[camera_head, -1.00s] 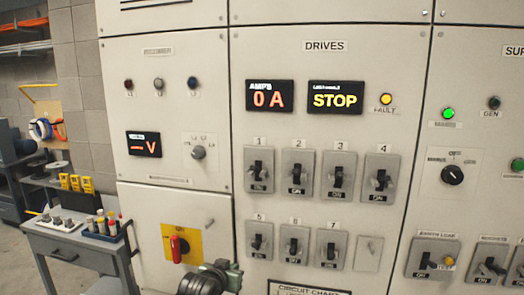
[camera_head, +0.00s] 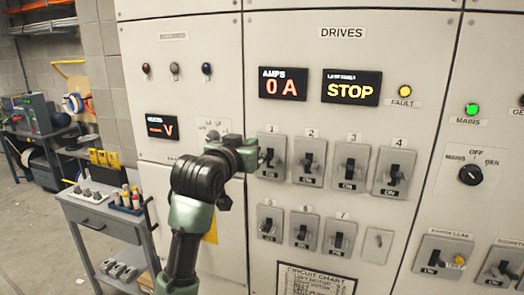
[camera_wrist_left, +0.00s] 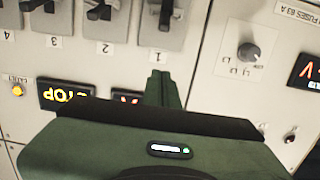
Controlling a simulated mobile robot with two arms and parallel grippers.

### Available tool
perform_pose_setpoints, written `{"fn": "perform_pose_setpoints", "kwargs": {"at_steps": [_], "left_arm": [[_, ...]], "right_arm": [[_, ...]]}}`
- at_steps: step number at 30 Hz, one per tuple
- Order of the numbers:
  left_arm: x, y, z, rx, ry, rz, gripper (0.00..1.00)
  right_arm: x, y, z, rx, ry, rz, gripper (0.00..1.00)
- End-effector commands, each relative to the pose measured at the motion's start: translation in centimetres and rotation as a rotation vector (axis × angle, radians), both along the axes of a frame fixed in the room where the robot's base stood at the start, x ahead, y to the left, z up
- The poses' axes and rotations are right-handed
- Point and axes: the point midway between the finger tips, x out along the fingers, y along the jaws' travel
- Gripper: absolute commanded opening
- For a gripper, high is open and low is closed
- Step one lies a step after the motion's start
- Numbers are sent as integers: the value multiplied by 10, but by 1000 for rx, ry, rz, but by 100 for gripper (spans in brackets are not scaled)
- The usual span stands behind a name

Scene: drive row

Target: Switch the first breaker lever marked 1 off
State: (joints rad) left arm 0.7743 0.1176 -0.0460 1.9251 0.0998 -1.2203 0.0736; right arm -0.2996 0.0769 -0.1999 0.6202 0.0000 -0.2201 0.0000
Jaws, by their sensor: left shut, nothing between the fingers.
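The first breaker (camera_head: 271,170), under the label 1, is a grey plate with a black lever (camera_head: 271,157) in the upper row of the drives panel. In the left wrist view, which is upside down, its lever (camera_wrist_left: 166,12) shows at the top edge beside the label 1. My left gripper (camera_head: 259,155) comes in from the left, its tip just left of this lever in the head view. In the wrist view the gripper (camera_wrist_left: 162,76) is shut and empty, its tips near the label 1. Contact with the lever cannot be told. My right gripper is not in view.
Breaker 2 (camera_head: 309,162) stands close to the right, with more beyond it. Breaker 5 (camera_head: 269,224) is below. The displays read 0 A (camera_head: 282,85) and STOP (camera_head: 351,88). A tool cart (camera_head: 100,222) stands at the left, with open floor before it.

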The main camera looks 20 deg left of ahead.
Motion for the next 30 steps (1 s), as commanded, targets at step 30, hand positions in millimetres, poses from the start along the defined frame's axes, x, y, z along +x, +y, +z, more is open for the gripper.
{"fn": "perform_pose_setpoints", "kwargs": {"at_steps": [30], "left_arm": [[83,-3,-44,1,1,-1,0]], "right_arm": [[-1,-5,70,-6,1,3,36]]}}
